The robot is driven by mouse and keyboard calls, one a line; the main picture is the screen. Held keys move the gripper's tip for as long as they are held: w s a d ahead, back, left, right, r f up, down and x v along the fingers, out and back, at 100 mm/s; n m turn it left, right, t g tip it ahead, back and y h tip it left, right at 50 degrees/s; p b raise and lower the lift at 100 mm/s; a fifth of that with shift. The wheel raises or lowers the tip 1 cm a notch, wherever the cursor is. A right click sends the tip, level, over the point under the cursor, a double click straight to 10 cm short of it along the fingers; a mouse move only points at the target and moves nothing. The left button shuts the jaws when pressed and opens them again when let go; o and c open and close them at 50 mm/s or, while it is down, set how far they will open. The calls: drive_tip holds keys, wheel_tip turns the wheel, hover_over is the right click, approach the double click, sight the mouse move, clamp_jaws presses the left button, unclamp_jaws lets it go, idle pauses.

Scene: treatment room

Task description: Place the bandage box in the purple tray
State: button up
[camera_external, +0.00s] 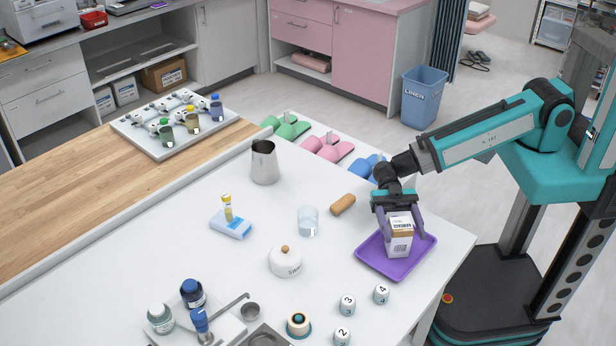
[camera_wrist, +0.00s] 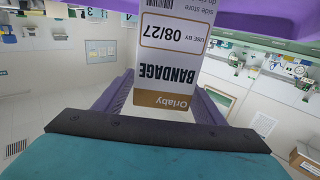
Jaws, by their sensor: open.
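The bandage box (camera_external: 399,243) is white with a brown-orange top band. It stands upright inside the purple tray (camera_external: 372,258), and its base appears to rest on the tray floor. My gripper (camera_external: 403,224) is over the tray, pointing down, with its purple fingers open on either side of the box's upper part. In the wrist view the box (camera_wrist: 178,55) shows its "BANDAGE" label upside down between the two fingers. The tray's purple edge (camera_wrist: 250,32) also shows there. I cannot tell whether either finger still touches the box.
A tan roll (camera_external: 343,205) and a glass beaker (camera_external: 308,220) lie left of the tray. Numbered white jars (camera_external: 381,293) stand in front of it. A lidded white pot (camera_external: 285,261) and a metal jug (camera_external: 264,162) are farther left. The table's right edge is close to the tray.

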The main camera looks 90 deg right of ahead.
drive_tip(key=d+b, duration=0.3)
drive_tip(key=d, duration=0.8)
drive_tip(key=shift+b, duration=0.4)
idle(0.4)
drive_tip(key=s+d+f+m+h+p, duration=0.15)
drive_tip(key=d+m+h+p, duration=0.35)
drive_tip(key=d, duration=0.6)
drive_tip(key=s+d+f+m+h+p, duration=0.15)
drive_tip(key=d+h+p, duration=0.25)
drive_tip(key=d+p, duration=0.5)
drive_tip(key=s+a+f+m+g+h+b, duration=0.1)
drive_tip(key=s+f+m+h+b, duration=0.2)
drive_tip(key=s+f, duration=0.4)
drive_tip(key=s+a+f+m+g+h+b, duration=0.1)
drive_tip(key=s+f, duration=0.6)
drive_tip(key=f, duration=0.9)
drive_tip(key=s+a+f+m+g+h+b, duration=0.2)
drive_tip(key=s+f+m+h+b, duration=0.3)
drive_tip(key=f, duration=0.6)
drive_tip(key=s+m+g+b, duration=0.1)
drive_tip(key=s+m, duration=0.1)
drive_tip(key=shift+s+f, duration=0.2)
drive_tip(key=shift+s, duration=0.1)
